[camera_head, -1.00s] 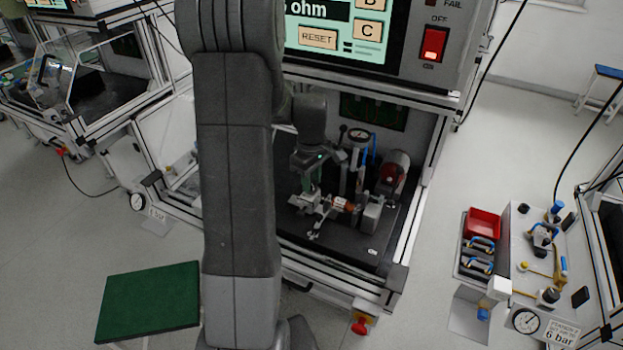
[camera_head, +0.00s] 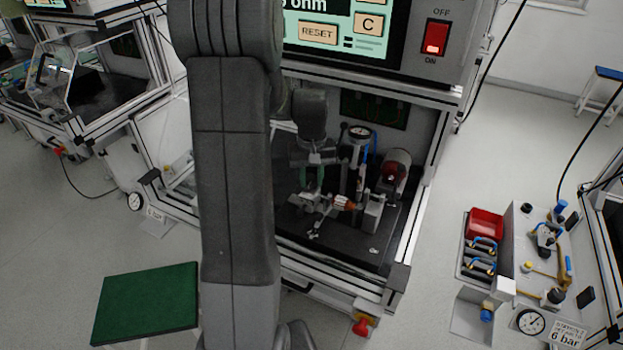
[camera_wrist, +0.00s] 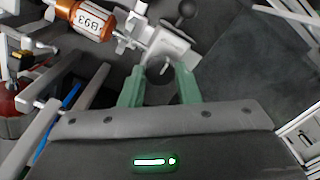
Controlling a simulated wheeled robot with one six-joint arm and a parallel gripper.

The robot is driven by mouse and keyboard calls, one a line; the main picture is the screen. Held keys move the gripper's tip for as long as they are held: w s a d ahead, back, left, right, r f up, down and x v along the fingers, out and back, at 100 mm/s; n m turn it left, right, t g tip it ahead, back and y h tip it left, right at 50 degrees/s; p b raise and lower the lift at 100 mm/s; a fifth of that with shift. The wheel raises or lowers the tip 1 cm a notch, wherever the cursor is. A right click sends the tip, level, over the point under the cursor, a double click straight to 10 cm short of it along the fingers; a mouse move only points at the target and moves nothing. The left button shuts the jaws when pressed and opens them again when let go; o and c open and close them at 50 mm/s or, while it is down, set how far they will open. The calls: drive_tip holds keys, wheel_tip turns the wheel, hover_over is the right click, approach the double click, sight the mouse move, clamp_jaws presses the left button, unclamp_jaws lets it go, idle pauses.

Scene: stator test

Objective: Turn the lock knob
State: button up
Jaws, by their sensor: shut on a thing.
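My gripper (camera_wrist: 159,82) has two green fingers, one on each side of a dark round knob (camera_wrist: 158,71) on the grey metal fixture (camera_wrist: 172,48). It is shut on this knob, which I take for the lock knob; the fingers hide part of it. An orange cylinder labelled B93 (camera_wrist: 88,20) sits in the fixture beside the fingers. In the head view my gripper (camera_head: 308,180) reaches down inside the test station, left of the orange cylinder (camera_head: 345,203). The knob is too small and hidden to make out there.
A gauge (camera_head: 360,133) and a red-ended cylinder (camera_head: 395,172) stand behind and to the right in the station. The station's front frame (camera_head: 330,283) borders the work area.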

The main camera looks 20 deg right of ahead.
sight(312, 181)
drive_tip(key=m, duration=0.4)
drive_tip(key=shift+m+b, duration=0.3)
drive_tip(key=shift+b, duration=0.05)
drive_tip(key=shift+m, duration=1.9)
drive_tip(key=o, duration=1)
drive_tip(key=shift+c, duration=0.2)
wheel_tip(312, 181, up, 14)
drive_tip(key=b, duration=0.1)
drive_tip(key=shift+f, duration=0.1)
wheel_tip(312, 181, down, 14)
drive_tip(key=shift+r+p, duration=0.1)
drive_tip(key=shift+p, duration=0.2)
